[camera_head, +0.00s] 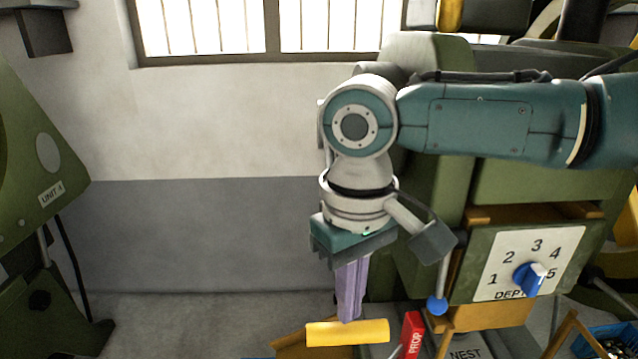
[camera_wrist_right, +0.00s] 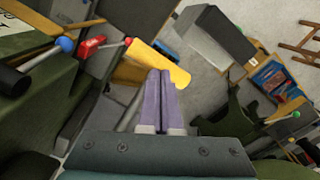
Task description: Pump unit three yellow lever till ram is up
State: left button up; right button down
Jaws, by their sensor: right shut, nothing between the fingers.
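A yellow lever handle (camera_head: 347,332) lies nearly level at the bottom of the head view. It also shows in the right wrist view (camera_wrist_right: 160,62), just beyond my fingertips. My right gripper (camera_head: 348,318) points down with its purple fingers together and empty. Its tips are right at the top of the yellow handle in the head view; I cannot tell whether they touch. The fingers also show together in the wrist view (camera_wrist_right: 159,72). No label marked unit three is readable, and I cannot make out a ram. My left gripper is not in view.
A green machine behind my right arm carries a depth dial (camera_head: 528,279) with a blue knob. A blue-ended lever (camera_head: 437,305) and a red PROP handle (camera_head: 411,335) stand close right of the yellow one. Unit 4 (camera_head: 40,190) is at left, with clear floor between.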

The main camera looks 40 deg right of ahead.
aim_at(348, 326)
dwell(0.3)
jog(key=shift+f+b, duration=0.5)
jog(key=shift+f, duration=1.05)
